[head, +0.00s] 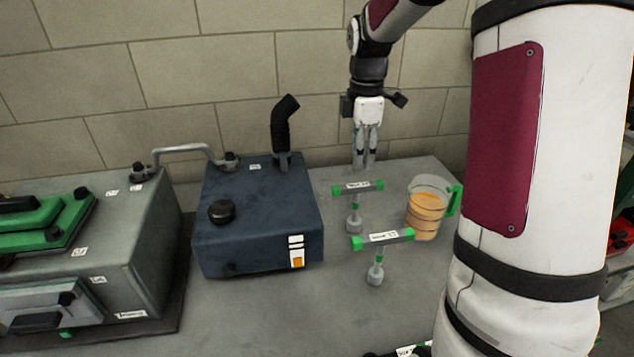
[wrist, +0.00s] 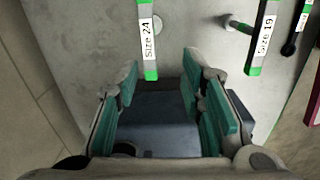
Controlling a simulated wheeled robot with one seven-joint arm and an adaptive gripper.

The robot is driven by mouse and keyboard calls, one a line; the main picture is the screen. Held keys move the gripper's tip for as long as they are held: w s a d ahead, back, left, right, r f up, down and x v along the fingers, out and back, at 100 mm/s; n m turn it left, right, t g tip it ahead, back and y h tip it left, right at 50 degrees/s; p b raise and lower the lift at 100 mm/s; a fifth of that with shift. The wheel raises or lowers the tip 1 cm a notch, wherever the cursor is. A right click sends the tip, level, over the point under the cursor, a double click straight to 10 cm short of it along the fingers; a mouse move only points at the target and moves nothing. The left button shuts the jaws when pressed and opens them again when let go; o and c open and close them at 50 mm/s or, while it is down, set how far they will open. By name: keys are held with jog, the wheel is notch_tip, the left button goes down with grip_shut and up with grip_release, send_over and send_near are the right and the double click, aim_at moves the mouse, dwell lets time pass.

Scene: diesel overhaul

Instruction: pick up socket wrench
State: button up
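Two T-handled socket wrenches with green-tipped bars stand upright on the bench, sockets down. The back one (head: 357,187) is nearer the wall, and the front one (head: 383,238) is nearer me. In the wrist view, one labelled Size 24 (wrist: 147,40) lies just beyond the fingertips, and one labelled Size 19 (wrist: 263,40) is farther right. My gripper (head: 366,163) points down above the back of the bench, behind the back wrench. In the wrist view my gripper (wrist: 161,75) is open, with nothing between its teal finger pads.
A dark blue tank (head: 255,225) with a black spout stands left of the wrenches. A jug of orange liquid (head: 427,213) with a green handle stands close on their right. A grey machine (head: 120,250) fills the left. The block wall (head: 215,60) is close behind.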

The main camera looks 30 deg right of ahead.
aim_at(358, 186)
jog(key=shift+w+d+f+n, duration=0.3)
jog(key=shift+w+d+f, duration=0.1)
jog(key=shift+d+f, duration=0.1)
jog(key=shift+w+d+f, duration=0.15)
jog(key=shift+w+f, duration=0.05)
jog(key=shift+f, duration=0.05)
notch_tip(358, 186, down, 9)
jog(key=shift+r+p, duration=0.15)
jog(key=shift+p, duration=0.15)
jog(key=f, duration=0.4)
jog(key=shift+w+d+f+p, duration=0.1)
jog(key=shift+w+f+p, duration=0.1)
jog(key=shift+f+p, duration=0.15)
jog(key=shift+c, duration=0.6)
grip_shut()
